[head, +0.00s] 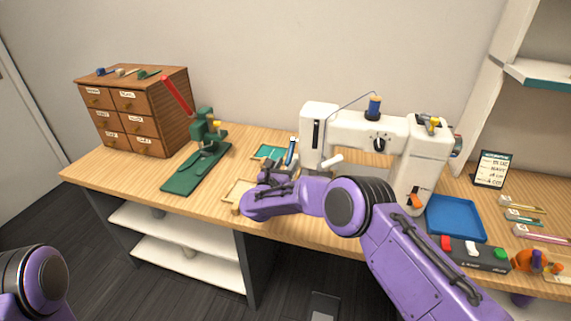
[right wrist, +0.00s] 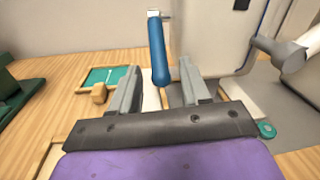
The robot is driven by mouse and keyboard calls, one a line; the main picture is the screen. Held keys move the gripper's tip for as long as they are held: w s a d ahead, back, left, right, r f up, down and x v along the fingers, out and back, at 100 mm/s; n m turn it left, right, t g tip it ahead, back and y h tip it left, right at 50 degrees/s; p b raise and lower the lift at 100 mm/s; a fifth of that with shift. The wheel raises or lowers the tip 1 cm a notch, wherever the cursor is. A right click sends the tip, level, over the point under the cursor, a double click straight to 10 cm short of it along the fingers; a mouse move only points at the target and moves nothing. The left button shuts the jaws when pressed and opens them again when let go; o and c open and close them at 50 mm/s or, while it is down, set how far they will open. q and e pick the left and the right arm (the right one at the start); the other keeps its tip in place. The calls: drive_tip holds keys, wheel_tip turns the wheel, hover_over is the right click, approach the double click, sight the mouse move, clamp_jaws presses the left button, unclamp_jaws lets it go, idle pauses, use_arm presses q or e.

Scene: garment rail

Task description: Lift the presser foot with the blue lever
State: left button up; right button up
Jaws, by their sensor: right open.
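A white sewing machine (head: 340,125) stands on the wooden table. Its blue lever (head: 291,151) hangs at the left end of the machine head. In the right wrist view the blue lever (right wrist: 158,50) stands nearly upright, its rounded lower end just beyond and between the tips of my right gripper (right wrist: 158,78). My right gripper (head: 268,172) is open, with nothing visible between its fingers. The presser foot is hidden behind my right gripper and arm. Only part of my left arm shows at the lower left; its gripper is out of view.
A green press with a red handle (head: 178,97) and a wooden drawer cabinet (head: 135,110) stand to the left. A small teal tray (head: 269,152) lies beside the machine. A blue tray (head: 455,217) and a box with coloured buttons (head: 473,254) lie to the right.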

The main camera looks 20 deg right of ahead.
clamp_jaws()
use_arm(q)
drive_tip(key=shift+r, duration=0.1)
use_arm(e)
drive_tip(key=shift+r, duration=0.15)
